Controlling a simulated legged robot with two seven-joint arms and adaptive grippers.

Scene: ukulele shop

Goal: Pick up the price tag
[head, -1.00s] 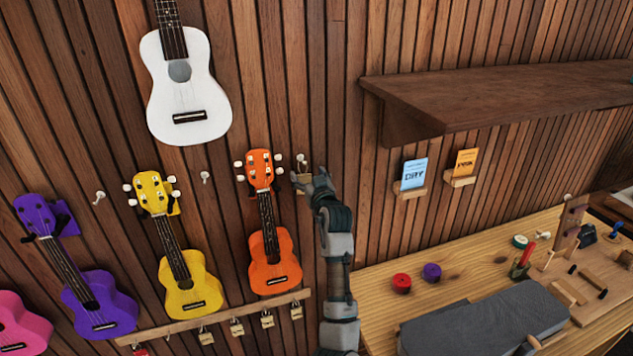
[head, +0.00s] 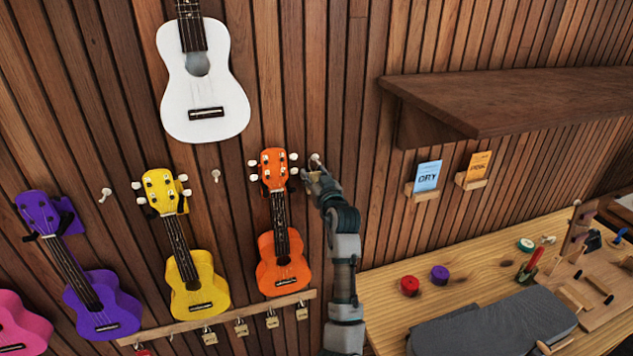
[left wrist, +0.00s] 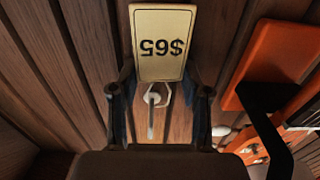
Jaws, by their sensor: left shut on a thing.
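The price tag (left wrist: 162,42) is a pale card with a dark border and reads $65, upside down in the left wrist view. My left gripper (left wrist: 160,88) has a finger at each side of the tag's near end and is shut on it. A pale peg (left wrist: 152,97) on the slatted wall shows between the fingers, at the tag's near end. In the head view my left gripper (head: 311,176) is at the wall, just below the peg and right of the orange ukulele's head (head: 273,168). The tag is hidden there. My right gripper is not in view.
The orange ukulele (head: 282,262) hangs close on the left, with yellow and purple ones farther left and a white one above. A shelf (head: 500,100) juts out on the right above a cluttered workbench (head: 390,312).

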